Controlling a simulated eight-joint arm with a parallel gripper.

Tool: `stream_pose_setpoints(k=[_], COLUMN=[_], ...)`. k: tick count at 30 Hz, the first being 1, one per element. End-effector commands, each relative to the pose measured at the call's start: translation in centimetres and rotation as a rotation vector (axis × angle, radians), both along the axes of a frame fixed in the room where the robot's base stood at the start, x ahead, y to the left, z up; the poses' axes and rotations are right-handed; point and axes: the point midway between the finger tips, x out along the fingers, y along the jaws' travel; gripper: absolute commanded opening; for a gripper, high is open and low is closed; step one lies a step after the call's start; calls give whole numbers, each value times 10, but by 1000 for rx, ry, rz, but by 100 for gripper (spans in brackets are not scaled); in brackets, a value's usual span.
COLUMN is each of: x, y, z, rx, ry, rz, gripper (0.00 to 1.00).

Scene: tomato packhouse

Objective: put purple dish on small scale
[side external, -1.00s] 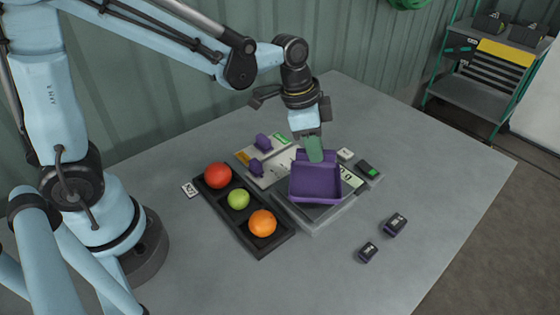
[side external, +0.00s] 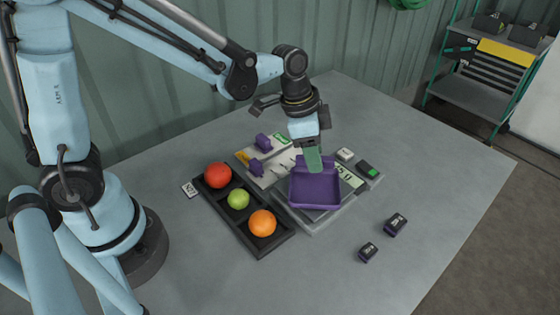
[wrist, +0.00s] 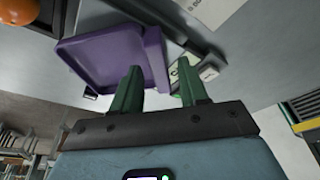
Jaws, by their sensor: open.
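The purple dish (side external: 315,193), a square shallow tray with raised walls, sits on the grey small scale (side external: 318,225) and looks about level. It covers most of the scale's plate, and part of the display shows beside it. My gripper (side external: 313,166) is at the dish's far wall, with its green fingers pointing down. In the wrist view the dish (wrist: 105,58) lies ahead, and its near wall stands between the two open green fingers (wrist: 159,70). I cannot tell whether either finger touches the wall.
A black tray (side external: 224,205) left of the scale holds a red tomato (side external: 218,175), a green one (side external: 238,199) and an orange one (side external: 262,223). A board with purple knobs (side external: 264,142) lies behind. Two small dark blocks (side external: 395,224) (side external: 368,252) lie right, with free table around.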

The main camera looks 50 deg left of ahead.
Motion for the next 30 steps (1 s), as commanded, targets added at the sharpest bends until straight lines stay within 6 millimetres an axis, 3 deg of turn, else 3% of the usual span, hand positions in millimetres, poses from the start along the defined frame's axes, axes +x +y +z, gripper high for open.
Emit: stream_pose_setpoints(k=[8,21,30], x=[-3,-17,-22], y=[3,17,22], z=[18,86,115], rx=[0,0,0], ry=[0,1,0], rz=[1,2,0], gripper=[44,44,44])
